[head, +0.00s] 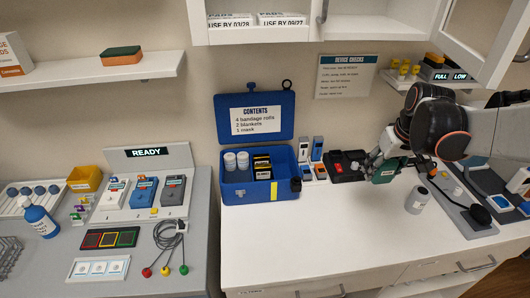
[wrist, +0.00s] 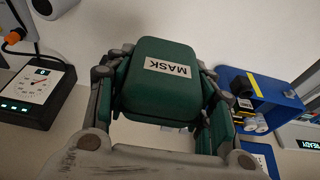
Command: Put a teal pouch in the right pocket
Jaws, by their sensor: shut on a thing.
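My gripper (head: 378,160) is shut on a teal pouch (head: 383,174), above the white counter right of the blue box. In the wrist view the pouch (wrist: 163,105) sits between both fingers, its MASK label upside down. The open blue box (head: 245,193) stands on the counter, its raised lid (head: 281,111) carrying a contents list. White rolls (head: 236,160) stand in its left part and dark packets with yellow (head: 262,166) in its middle. The right part (head: 285,162) looks empty, though its floor is hidden. The box also shows in the wrist view (wrist: 282,92).
Small blue and orange devices (head: 312,160) and a black device with a red switch (head: 344,166) stand between box and gripper. The counter's front (head: 320,235) is clear. An open cabinet door (head: 480,35) hangs above.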

